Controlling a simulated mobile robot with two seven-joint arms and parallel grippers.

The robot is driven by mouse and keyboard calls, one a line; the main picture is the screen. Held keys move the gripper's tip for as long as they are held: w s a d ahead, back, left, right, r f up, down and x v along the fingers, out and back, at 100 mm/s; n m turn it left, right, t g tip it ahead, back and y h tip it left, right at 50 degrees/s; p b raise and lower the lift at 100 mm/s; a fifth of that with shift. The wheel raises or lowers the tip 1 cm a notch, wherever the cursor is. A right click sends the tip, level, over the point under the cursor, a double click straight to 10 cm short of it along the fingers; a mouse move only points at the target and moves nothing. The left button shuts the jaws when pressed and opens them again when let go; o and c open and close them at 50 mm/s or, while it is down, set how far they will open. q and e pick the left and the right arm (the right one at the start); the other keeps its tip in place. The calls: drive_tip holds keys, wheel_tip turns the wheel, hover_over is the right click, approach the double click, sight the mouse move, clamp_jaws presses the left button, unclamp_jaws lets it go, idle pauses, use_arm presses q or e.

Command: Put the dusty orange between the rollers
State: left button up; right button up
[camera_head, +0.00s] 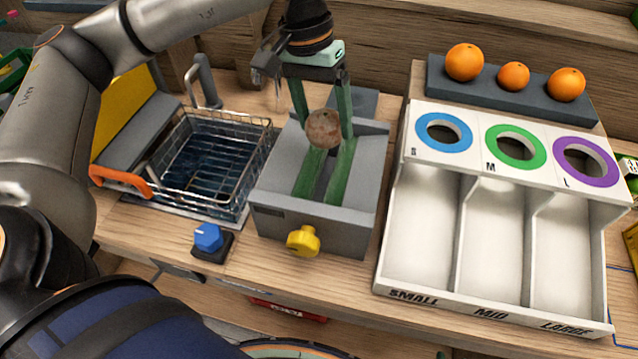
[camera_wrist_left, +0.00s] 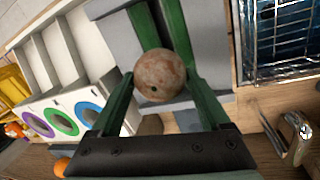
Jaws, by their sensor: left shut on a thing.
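The dusty orange (camera_head: 323,129) is a brownish, speckled ball. My left gripper (camera_head: 322,122) is shut on it with green fingers, pointing down over the grey roller box (camera_head: 278,184). The two green rollers (camera_head: 309,174) lie side by side in that box, with a dark gap between them. The orange appears above the far part of the rollers; I cannot tell whether it touches them. In the left wrist view the orange (camera_wrist_left: 159,75) sits between the fingertips, with the rollers (camera_wrist_left: 145,26) behind it. My right gripper is not in view.
A yellow knob (camera_head: 303,240) is on the box's front. A wire basket (camera_head: 205,165) over a sink and a blue knob (camera_head: 208,238) are to the left. A white sorting tray (camera_head: 487,295) stands right, with three clean oranges (camera_head: 513,76) behind it.

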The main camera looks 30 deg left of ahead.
use_arm(q)
drive_tip(key=shift+d+f+b, duration=0.1)
drive_tip(key=shift+f+b, duration=1)
drive_tip(key=shift+f, duration=0.3)
drive_tip(key=shift+f+b, duration=0.55)
drive_tip(key=shift+f, duration=0.05)
drive_tip(key=shift+d+f+b, duration=0.1)
drive_tip(key=shift+f+b, duration=0.7)
drive_tip(key=shift+f, duration=0.25)
drive_tip(key=o, duration=1.3)
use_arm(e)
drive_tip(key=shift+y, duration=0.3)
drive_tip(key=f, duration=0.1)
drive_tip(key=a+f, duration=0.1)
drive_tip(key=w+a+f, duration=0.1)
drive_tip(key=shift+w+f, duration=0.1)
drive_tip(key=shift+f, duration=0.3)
